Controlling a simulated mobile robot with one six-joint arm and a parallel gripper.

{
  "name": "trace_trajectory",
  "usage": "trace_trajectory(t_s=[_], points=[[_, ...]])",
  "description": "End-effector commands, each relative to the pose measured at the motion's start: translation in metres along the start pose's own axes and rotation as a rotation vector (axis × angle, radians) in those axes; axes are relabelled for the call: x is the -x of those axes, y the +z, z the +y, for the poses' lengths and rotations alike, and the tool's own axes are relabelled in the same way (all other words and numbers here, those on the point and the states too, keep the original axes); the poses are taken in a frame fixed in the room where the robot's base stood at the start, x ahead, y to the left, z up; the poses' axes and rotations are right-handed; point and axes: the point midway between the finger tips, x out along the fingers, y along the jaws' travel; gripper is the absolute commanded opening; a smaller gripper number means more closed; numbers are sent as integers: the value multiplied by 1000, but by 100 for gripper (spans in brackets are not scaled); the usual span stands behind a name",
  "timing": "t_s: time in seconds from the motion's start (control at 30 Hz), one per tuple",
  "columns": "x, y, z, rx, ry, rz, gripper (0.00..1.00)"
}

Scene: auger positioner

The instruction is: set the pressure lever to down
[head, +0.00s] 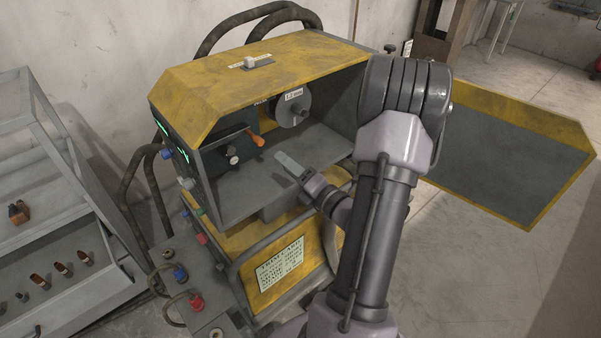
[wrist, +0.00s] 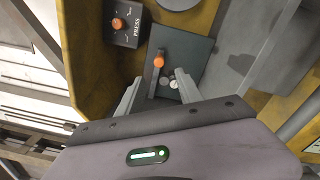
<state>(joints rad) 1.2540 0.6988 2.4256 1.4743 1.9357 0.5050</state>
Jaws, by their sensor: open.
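In the head view an orange-handled lever (head: 255,138) shows inside the open yellow welder cabinet, its handle at the right end, slightly raised. In the wrist view a grey bar with an orange end (wrist: 159,62) lies on a dark plate, and a separate dark box marked PRESS carries an orange knob (wrist: 118,23). I cannot tell for sure which of these is the head-view lever. My gripper (head: 287,163) is open and empty, right of and below the orange handle in the head view. In the wrist view its fingers (wrist: 159,77) appear either side of the orange-ended bar, apparently without touching it.
A wire spool (head: 290,107) hangs inside the cabinet (head: 255,75), above right of the lever. The cabinet's door (head: 500,150) stands open at the right. A glass-sided case (head: 50,230) stands at the left. The cabinet's grey floor has some free room.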

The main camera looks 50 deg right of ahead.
Motion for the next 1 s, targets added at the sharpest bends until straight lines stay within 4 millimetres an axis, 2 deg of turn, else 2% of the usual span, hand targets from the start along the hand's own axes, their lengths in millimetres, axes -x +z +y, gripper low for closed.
trace_trajectory(t_s=[0.1, 0.27, 0.77, 0.87, 0.97, 1.0], points=[[30, 1, 0, -2, -3, -4, 43], [50, 0, 0, 0, -1, 0, 43], [51, -3, 3, 11, 6, 14, 43], [36, -32, 33, 109, 72, 148, 43], [22, -104, 95, 352, 235, 441, 43], [26, -140, 121, 483, 324, 579, 43]])
